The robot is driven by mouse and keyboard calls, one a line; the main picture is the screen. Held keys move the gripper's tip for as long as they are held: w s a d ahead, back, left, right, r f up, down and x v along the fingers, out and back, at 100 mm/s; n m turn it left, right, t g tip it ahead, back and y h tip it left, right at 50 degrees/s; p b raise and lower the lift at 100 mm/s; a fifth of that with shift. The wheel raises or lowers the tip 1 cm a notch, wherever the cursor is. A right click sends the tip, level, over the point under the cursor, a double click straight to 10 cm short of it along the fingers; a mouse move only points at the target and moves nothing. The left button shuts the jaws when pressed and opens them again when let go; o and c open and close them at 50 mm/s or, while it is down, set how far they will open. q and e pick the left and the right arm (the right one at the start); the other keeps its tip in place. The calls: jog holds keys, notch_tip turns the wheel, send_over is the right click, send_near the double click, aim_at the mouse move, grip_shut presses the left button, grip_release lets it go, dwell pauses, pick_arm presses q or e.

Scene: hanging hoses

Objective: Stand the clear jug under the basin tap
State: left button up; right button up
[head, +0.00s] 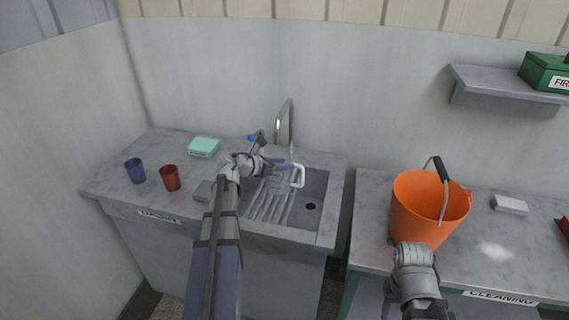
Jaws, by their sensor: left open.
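The clear jug (280,184), with a white handle on its right, appears upright in the basin (316,187), below the tap's spout. The tap (291,120) is a tall curved metal pipe at the back of the basin. A small lever with a blue end stands left of it. My left gripper (276,164) is open at the jug's upper left, close to its rim. I cannot tell whether it touches the jug. My right arm ends in front of the orange bucket (425,207); its fingers are hidden.
A blue cup (135,171), a red cup (170,178) and a mint-green box (203,147) stand on the counter left of the basin. A white block (510,204) lies right of the bucket. A wall shelf (500,82) holds a green box (546,72).

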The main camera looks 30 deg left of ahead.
pick_arm(q)
jog(key=p+v, duration=0.2)
jog(key=v, duration=0.5)
jog(key=shift+p, duration=0.3)
